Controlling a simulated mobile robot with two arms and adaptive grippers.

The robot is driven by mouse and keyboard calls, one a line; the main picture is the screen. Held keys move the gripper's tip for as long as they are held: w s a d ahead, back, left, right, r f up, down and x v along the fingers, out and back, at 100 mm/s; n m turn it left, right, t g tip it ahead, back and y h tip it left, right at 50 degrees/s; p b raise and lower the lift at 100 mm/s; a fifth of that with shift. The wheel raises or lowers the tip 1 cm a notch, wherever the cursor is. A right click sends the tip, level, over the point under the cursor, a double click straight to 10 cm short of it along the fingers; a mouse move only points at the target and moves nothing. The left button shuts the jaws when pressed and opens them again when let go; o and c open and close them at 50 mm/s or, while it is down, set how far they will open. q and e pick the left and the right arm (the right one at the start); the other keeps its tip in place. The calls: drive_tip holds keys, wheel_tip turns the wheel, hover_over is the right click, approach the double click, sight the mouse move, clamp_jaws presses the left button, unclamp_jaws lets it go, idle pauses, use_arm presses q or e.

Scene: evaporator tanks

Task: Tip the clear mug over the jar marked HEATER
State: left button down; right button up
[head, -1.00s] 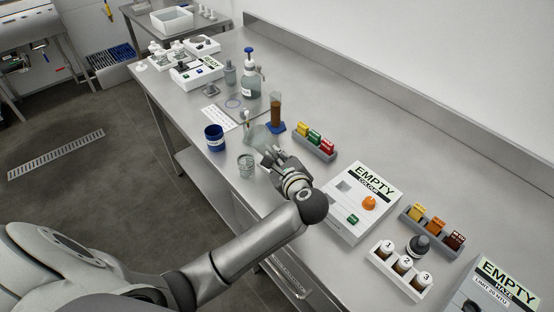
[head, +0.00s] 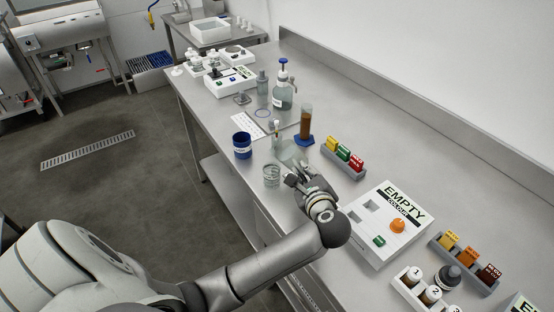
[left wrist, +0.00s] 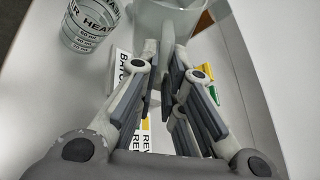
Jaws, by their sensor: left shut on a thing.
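The clear mug (head: 286,150) is see-through and stands out just beyond my left gripper (head: 297,174) in the head view. In the left wrist view the mug (left wrist: 152,16) is at the top centre, and my left gripper (left wrist: 166,72) is shut on its handle. It looks about upright; whether it touches the bench I cannot tell. The HEATER jar (head: 271,175) is a clear graduated glass just left of the gripper. In the left wrist view the jar (left wrist: 88,24) shows its lettering at upper left, apart from the mug. My right gripper is out of view.
A blue cup (head: 242,146) stands left of the mug. A tall brown-filled cylinder (head: 306,122) and a pump bottle (head: 283,96) stand behind. A rack of coloured blocks (head: 344,160) and the COLOUR box (head: 378,232) lie to the right. The bench's back strip is clear.

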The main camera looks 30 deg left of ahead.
use_arm(q)
drive_tip(key=shift+f, duration=0.1)
idle(0.6)
drive_tip(key=shift+b, duration=0.45)
idle(0.7)
drive_tip(key=shift+b, duration=0.55)
drive_tip(key=shift+r+n+b, duration=0.2)
drive_tip(key=shift+n+b, duration=0.1)
drive_tip(key=shift+b, duration=0.35)
idle(1.4)
drive_tip(key=shift+r+t+b, duration=0.15)
drive_tip(key=shift+t+b, duration=0.15)
drive_tip(key=shift+b, duration=0.95)
idle(2.3)
